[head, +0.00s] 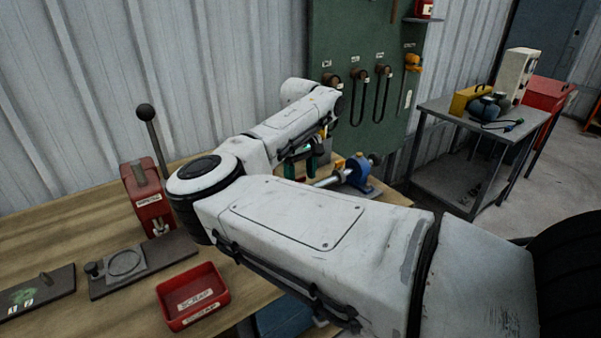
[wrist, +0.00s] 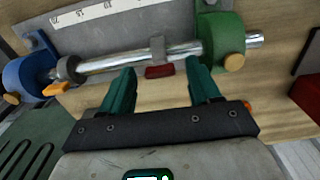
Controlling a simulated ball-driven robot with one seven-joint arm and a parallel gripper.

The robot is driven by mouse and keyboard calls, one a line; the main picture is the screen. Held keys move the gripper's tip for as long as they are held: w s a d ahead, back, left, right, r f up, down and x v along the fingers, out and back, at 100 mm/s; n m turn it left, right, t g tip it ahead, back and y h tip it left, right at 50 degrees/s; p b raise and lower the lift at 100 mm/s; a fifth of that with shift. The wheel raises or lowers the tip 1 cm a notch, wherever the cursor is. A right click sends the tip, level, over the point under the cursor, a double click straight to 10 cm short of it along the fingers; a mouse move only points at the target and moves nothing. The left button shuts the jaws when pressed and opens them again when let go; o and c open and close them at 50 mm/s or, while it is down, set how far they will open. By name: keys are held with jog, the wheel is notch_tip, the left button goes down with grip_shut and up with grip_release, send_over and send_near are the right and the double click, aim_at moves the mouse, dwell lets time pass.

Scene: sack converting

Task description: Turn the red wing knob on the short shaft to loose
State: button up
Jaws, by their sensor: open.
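The shiny short shaft (wrist: 125,60) runs between a blue holder (wrist: 27,78) at left and a green holder (wrist: 220,40) at right in the wrist view. A grey collar (wrist: 158,48) sits around the shaft, with the red wing knob (wrist: 160,71) at its lower side. My gripper (wrist: 160,67) is open, its teal fingers on either side of the red knob with visible gaps. Whether the knob lies at fingertip depth is unclear. In the head view my arm partly hides the shaft (head: 328,181) and hides the red knob; the blue holder (head: 358,172) shows.
A white scale strip (wrist: 85,12) lies behind the shaft. A red scrap tray (head: 193,296) and red lever press (head: 147,196) stand on the bench.

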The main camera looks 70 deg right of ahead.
jog(key=shift+c, duration=0.3)
jog(key=c, duration=1)
